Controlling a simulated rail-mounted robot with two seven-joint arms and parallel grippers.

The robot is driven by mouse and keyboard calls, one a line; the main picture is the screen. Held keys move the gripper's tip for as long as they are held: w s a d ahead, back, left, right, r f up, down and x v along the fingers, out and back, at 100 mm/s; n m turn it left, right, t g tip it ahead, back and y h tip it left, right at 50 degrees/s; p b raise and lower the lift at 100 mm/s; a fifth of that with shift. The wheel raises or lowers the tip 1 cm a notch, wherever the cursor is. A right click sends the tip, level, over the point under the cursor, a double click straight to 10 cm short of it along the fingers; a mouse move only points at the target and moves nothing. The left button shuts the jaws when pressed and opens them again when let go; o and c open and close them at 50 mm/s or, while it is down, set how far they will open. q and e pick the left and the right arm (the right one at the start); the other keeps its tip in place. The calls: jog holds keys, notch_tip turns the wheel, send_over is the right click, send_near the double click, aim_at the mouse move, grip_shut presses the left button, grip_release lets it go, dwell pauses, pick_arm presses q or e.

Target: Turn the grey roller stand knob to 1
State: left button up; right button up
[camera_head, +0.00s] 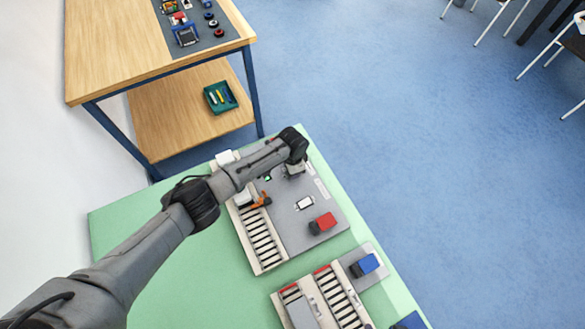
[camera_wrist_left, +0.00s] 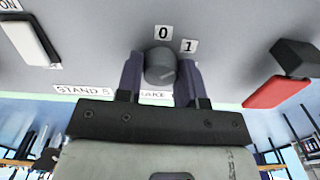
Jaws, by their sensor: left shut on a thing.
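The grey round knob (camera_wrist_left: 160,67) sits on a grey panel between the two fingers of my left gripper (camera_wrist_left: 160,74) in the left wrist view. The fingers are shut on it from both sides. A "0" label (camera_wrist_left: 163,33) is just above the knob, and a "1" label (camera_wrist_left: 189,46) is to its upper right. I cannot clearly tell which label the knob points to. In the head view my left gripper (camera_head: 293,168) is over the far end of the grey panel (camera_head: 285,215), and my arm hides most of the knob. My right gripper is not in view.
A red block (camera_head: 323,223) and a white switch (camera_head: 305,203) are on the panel, beside a roller track (camera_head: 262,240). A second stand with a blue block (camera_head: 365,265) is nearer. A wooden table (camera_head: 150,45) stands beyond the green tabletop (camera_head: 190,275).

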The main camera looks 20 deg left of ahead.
pick_arm(q)
jog(key=o, duration=0.9)
jog(key=shift+r, duration=0.25)
notch_tip(320, 180, up, 13)
jog(key=p, duration=0.2)
jog(key=shift+r+p, duration=0.15)
jog(key=shift+p, duration=0.15)
